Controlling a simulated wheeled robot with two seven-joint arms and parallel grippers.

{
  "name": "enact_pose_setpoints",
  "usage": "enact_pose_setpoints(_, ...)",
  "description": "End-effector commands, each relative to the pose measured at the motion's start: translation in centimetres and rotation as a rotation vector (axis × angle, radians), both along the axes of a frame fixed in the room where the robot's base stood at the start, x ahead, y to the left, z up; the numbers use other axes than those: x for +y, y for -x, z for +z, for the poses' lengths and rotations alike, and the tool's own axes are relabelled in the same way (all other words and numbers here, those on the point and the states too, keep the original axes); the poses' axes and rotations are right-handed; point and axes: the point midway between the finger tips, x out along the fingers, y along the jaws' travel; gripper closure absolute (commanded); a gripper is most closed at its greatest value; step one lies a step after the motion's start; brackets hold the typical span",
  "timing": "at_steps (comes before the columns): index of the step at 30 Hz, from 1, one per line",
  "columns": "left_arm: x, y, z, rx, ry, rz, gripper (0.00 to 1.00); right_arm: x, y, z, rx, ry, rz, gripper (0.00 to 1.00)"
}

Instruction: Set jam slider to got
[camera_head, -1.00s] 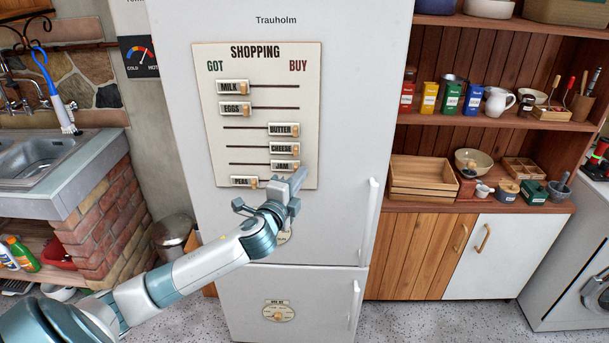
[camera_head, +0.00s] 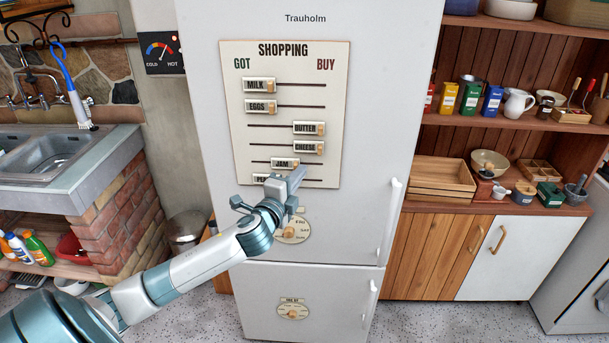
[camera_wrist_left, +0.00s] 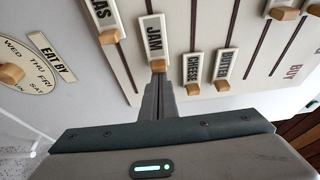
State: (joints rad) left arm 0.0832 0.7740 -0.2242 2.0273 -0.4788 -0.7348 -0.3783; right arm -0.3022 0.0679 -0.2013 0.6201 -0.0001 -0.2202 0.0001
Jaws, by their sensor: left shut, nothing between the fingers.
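The jam slider (camera_head: 284,162) is a white label with a tan knob on a dark track of the shopping board. It sits around the middle of its track, left of the cheese slider. GOT is the board's left side, BUY its right. My left gripper (camera_head: 298,174) is shut and empty at the board's lower part, just beside the jam knob. In the left wrist view, the closed fingers (camera_wrist_left: 157,90) reach to the jam slider's knob (camera_wrist_left: 158,66); whether they touch it I cannot tell. My right gripper is out of view.
The shopping board (camera_head: 235,140) is on the fridge door (camera_head: 370,120). Milk (camera_head: 258,85) and eggs (camera_head: 260,106) are left; butter (camera_head: 308,128) and cheese (camera_head: 308,147) are right. The peas slider (camera_head: 262,179) is partly hidden by my gripper. A dial (camera_head: 303,230) lies below.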

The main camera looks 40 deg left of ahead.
Motion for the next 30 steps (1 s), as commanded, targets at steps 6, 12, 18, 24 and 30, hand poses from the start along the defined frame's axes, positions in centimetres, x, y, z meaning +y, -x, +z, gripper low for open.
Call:
enact_pose_setpoints(6, 1.8, 1.1, -0.1, 0.001, -0.002, 0.001, 1.00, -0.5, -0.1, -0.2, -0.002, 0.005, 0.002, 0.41)
enact_pose_setpoints(12, 4.0, 2.4, -0.2, 0.003, -0.003, 0.002, 1.00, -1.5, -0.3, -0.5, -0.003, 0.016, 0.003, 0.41)
enact_pose_setpoints(18, 5.4, 3.3, 0.0, 0.001, -0.003, 0.001, 1.00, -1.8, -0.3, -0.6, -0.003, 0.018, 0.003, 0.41)
enact_pose_setpoints(24, 5.6, 3.3, 0.1, -0.001, -0.002, 0.003, 1.00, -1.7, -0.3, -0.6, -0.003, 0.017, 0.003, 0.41)
enact_pose_setpoints(30, 5.7, 3.3, 0.2, 0.000, -0.003, 0.005, 1.00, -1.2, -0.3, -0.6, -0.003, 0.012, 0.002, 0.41)
